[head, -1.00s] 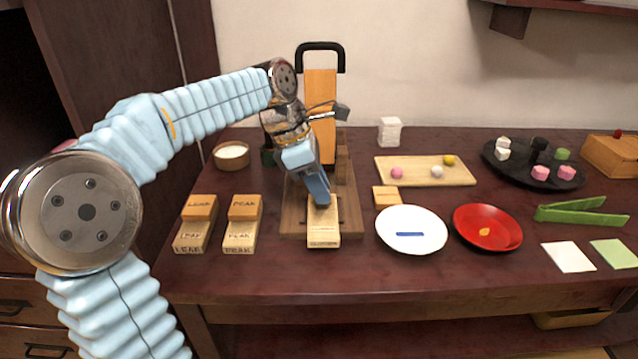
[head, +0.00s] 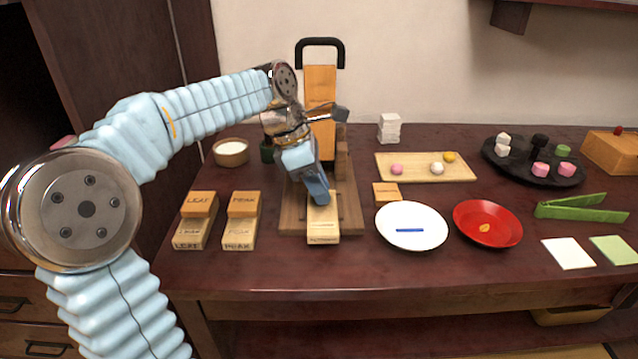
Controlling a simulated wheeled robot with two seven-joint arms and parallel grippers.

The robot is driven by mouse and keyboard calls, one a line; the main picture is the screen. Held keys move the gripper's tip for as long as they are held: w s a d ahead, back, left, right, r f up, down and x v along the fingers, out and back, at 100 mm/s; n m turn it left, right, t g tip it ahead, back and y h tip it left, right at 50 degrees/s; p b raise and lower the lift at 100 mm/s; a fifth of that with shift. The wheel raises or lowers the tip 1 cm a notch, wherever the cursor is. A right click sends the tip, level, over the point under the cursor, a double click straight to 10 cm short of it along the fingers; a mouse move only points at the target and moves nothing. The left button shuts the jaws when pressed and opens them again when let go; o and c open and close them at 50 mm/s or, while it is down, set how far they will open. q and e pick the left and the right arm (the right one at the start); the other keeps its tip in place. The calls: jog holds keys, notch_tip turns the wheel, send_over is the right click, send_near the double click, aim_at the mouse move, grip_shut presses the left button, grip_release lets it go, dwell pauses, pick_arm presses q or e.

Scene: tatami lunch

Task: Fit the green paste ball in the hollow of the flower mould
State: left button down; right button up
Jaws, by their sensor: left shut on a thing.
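The pale wooden mould block (head: 323,231) lies on the brown wooden stand, its front-face lettering too blurred to read. My left gripper (head: 319,200) points down at the far end of this block, its fingers shut. Whatever is between the fingertips is hidden behind them, as is the hollow. No green paste ball shows in the open; the board at the back holds only pink, white and yellow balls. A small orange-topped block (head: 386,194) lies right of the stand. My right gripper is out of view.
The stand (head: 292,218) has a tall upright with a black handle (head: 320,45) behind my gripper. Two stacked mould pairs stand left. A white plate (head: 411,242), red plate (head: 487,240), ball board (head: 425,178), black tray (head: 533,181) and green tongs (head: 580,210) fill the right.

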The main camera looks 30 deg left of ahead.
pick_arm(q)
jog(key=c, duration=0.8)
grip_release()
notch_tip(320, 180, up, 3)
jog(key=p, duration=0.3)
jog(key=shift+f, duration=0.1)
notch_tip(320, 180, up, 2)
jog(key=shift+r, duration=1.1)
